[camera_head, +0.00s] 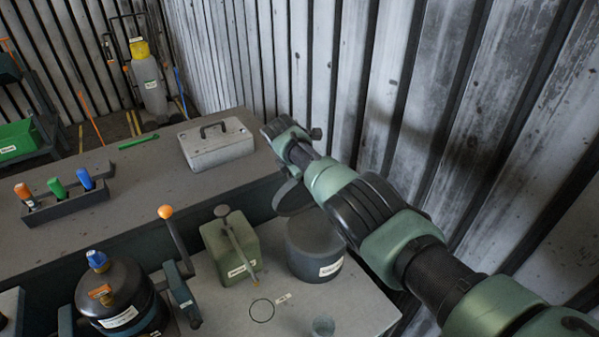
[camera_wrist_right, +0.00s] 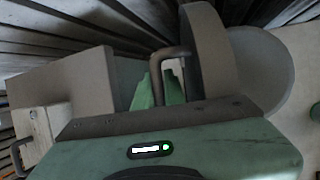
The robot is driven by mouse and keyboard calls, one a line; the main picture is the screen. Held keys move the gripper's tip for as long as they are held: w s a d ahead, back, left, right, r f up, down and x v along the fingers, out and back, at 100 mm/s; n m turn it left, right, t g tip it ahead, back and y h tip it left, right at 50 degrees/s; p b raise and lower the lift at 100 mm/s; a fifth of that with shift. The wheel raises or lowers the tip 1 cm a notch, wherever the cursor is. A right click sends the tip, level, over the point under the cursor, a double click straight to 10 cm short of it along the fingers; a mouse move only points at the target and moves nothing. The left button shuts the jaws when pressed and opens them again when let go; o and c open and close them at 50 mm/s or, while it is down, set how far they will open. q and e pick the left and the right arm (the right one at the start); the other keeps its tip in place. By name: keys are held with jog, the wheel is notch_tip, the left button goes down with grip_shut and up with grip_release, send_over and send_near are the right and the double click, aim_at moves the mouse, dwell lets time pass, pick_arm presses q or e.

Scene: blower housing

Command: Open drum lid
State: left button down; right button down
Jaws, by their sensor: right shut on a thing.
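The dark grey drum (camera_head: 314,262) stands on the near bench in the head view, with a white label on its front. Its round lid (camera_head: 293,197) is swung up at a steep tilt at the drum's back left. In the right wrist view the lid (camera_wrist_right: 208,55) shows nearly edge-on, with the drum's round top (camera_wrist_right: 265,70) to its right. My right gripper (camera_wrist_right: 167,84) is shut on the lid's bent handle (camera_wrist_right: 172,52). In the head view my right arm hides part of the drum and lid. My left gripper is not in view.
A green can (camera_head: 231,252) stands just left of the drum. A lever with an orange knob (camera_head: 166,212) and a black bottle (camera_head: 118,298) are further left. A grey case (camera_head: 216,145) sits on the higher bench behind. The corrugated wall (camera_head: 400,90) is close behind my right arm.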

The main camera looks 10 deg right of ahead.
jog(key=shift+s+f, duration=0.2)
jog(key=shift+f, duration=0.05)
jog(key=c, duration=1.8)
grip_release()
jog(key=shift+c, duration=0.2)
jog(key=shift+o, duration=0.4)
jog(key=shift+w, duration=0.2)
jog(key=shift+r, duration=0.1)
jog(key=p+v, duration=0.3)
jog(key=shift+w+r, duration=0.1)
jog(key=shift+w, duration=0.05)
jog(key=shift+s+a+r, duration=0.15)
jog(key=shift+s+r, duration=0.05)
jog(key=shift+r, duration=0.1)
jog(key=shift+v, duration=1.9)
jog(key=shift+s, duration=0.15)
